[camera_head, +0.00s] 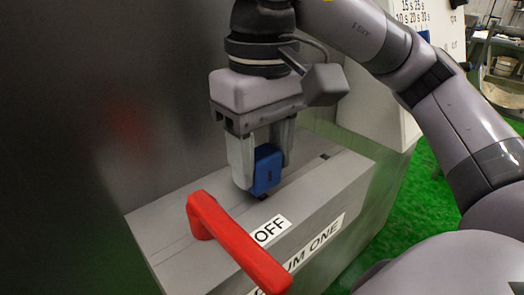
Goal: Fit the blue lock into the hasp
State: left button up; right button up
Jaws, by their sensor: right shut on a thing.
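The blue lock (266,170) is in the head camera view, held upright between the fingers of my right gripper (262,165). The gripper points down and is shut on the lock, just above the top of the grey box. The lock's lower end is close to a small dark part (263,196) on the box top, which may be the hasp. I cannot tell whether the lock touches it or sits in it. A red lever handle (236,243) lies across the box, in front and left of the lock. My left gripper is not in view.
The grey box (165,225) has an "OFF" label (270,230) and a partly covered "DRUM ONE" label (322,243). A dark grey wall (90,110) stands behind and left. A white panel (375,100) is behind. Green floor (405,210) lies to the right.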

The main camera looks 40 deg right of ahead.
jog(key=shift+f+b, duration=0.7)
jog(key=shift+f, duration=0.2)
jog(key=o, duration=1.2)
jog(key=shift+r+p, duration=1.15)
jog(key=shift+r, duration=2.45)
